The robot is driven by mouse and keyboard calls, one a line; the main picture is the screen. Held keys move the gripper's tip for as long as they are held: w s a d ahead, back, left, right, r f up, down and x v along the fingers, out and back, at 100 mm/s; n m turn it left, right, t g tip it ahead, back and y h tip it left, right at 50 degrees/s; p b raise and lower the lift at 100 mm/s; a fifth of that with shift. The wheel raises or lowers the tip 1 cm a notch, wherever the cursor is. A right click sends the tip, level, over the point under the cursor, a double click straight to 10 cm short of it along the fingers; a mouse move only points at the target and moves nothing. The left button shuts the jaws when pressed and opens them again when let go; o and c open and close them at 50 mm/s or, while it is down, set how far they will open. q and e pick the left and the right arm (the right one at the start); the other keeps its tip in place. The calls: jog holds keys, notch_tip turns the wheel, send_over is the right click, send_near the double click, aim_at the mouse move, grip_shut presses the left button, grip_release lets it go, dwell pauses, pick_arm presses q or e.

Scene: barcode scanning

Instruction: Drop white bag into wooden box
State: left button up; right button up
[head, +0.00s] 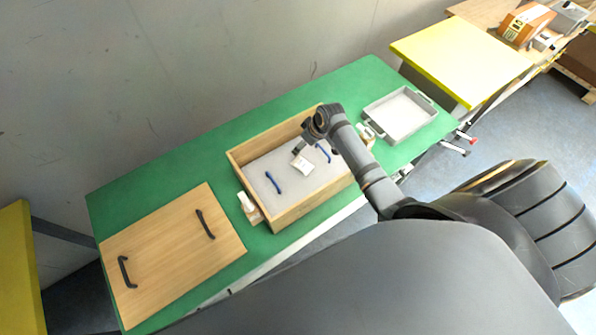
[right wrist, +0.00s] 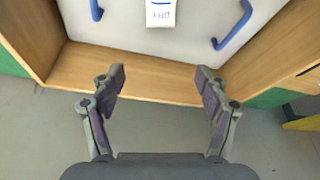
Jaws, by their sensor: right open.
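The wooden box (head: 278,221) stands open on the green table. A pale panel (head: 262,170) with two blue handles (head: 273,182) lies inside it. The white bag (head: 303,165), with dark print, is within the box walls, between the handles. It also shows at the top edge of the right wrist view (right wrist: 160,12), apart from my fingers; I cannot tell whether it rests on the panel or is just above it. My right gripper (right wrist: 160,82) is open and empty over the box, its fingers seen against a wooden wall. My left gripper is out of view.
A wooden lid (head: 170,250) with black handles lies at the left of the green table (head: 130,200). A grey tray (head: 402,135) stands at the right. Small white items (head: 248,205) sit by the box's left end. A yellow-topped table (head: 460,62) stands behind right.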

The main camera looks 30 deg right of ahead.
jog(key=v, duration=1.1)
jog(key=shift+s, duration=0.15)
